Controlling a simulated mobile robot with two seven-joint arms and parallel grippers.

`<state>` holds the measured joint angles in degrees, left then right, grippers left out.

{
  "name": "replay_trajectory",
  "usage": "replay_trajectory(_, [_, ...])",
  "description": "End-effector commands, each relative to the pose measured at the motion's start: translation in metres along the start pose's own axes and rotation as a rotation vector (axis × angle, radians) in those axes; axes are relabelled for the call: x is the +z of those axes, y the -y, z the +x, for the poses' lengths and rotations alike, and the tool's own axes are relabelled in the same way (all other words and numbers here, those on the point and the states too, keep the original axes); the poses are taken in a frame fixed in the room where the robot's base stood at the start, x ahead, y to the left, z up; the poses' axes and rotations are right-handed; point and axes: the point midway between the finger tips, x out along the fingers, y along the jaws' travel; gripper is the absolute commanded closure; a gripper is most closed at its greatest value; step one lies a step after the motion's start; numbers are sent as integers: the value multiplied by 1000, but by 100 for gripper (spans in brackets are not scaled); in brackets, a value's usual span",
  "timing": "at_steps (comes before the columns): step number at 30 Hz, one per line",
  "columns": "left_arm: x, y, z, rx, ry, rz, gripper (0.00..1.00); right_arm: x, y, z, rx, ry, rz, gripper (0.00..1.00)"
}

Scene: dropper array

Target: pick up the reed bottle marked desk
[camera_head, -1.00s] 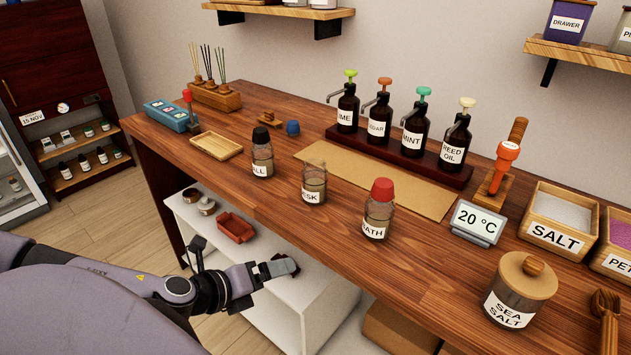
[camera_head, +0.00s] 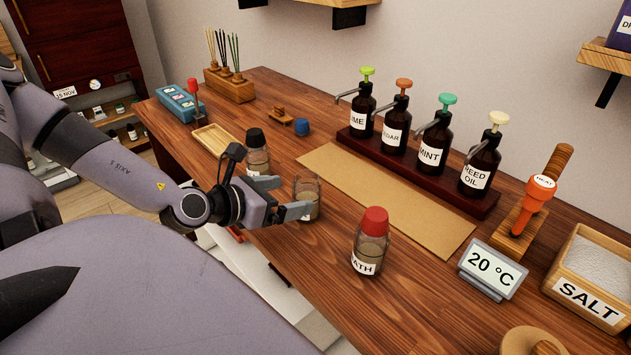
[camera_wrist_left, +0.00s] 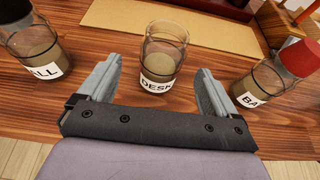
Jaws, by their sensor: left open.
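The desk bottle (camera_head: 309,193) is a clear open-topped glass with murky liquid, upright on the wooden counter. In the left wrist view the desk bottle (camera_wrist_left: 162,58) shows its DESK label, just ahead of and between my fingers. My left gripper (camera_head: 287,198) is open at the counter's front edge, with its fingers at the bottle's near side; in the wrist view the left gripper (camera_wrist_left: 158,88) holds nothing. In the head view a finger partly covers the bottle and its label. My right gripper is not in view.
A black-capped bottle (camera_head: 257,158) stands to the left and a red-capped bath bottle (camera_head: 371,243) to the right. A tan mat (camera_head: 390,200) lies behind them. Dark pump bottles (camera_head: 435,143) stand on a rack at the back. A thermometer display (camera_head: 489,266) is at right.

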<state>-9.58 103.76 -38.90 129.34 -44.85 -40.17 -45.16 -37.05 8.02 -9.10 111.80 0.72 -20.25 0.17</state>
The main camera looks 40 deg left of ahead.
Motion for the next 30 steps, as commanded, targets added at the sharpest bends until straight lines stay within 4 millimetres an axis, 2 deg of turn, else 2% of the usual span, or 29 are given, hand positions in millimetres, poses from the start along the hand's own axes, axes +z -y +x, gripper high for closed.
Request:
replay_trajectory(13, [-2,1,26,2,1,-7,8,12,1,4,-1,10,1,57])
replay_trajectory(21, [-6,2,50,3,0,-3,8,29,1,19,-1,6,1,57])
replay_trajectory(30, [-2,3,62,1,0,-3,8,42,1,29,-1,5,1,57])
